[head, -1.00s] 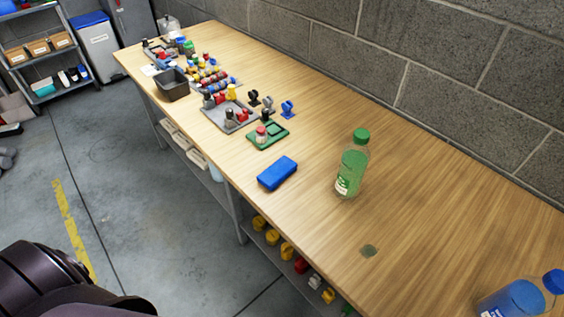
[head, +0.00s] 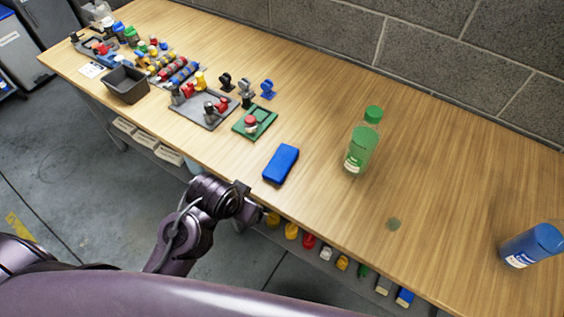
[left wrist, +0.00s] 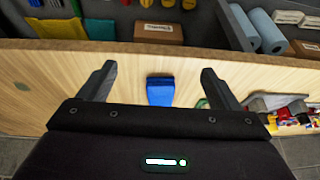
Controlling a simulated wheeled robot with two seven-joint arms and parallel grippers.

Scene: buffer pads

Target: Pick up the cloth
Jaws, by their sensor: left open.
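The cloth (head: 281,164) is a blue folded rectangle lying flat on the wooden table near its front edge. My left gripper (head: 244,191) is at the table's front edge, left of and nearer than the cloth, not touching it. In the left wrist view my left gripper (left wrist: 158,70) is open and empty. The blue cloth (left wrist: 160,91) shows between and beyond its two fingers there. My right gripper is not in view.
A green bottle (head: 361,145) stands right of the cloth, and a blue bottle (head: 532,246) at the far right. A green tray (head: 268,113) and a grey tray (head: 188,115) with small parts lie behind and left. Table around the cloth is bare. Bins sit on the shelf below.

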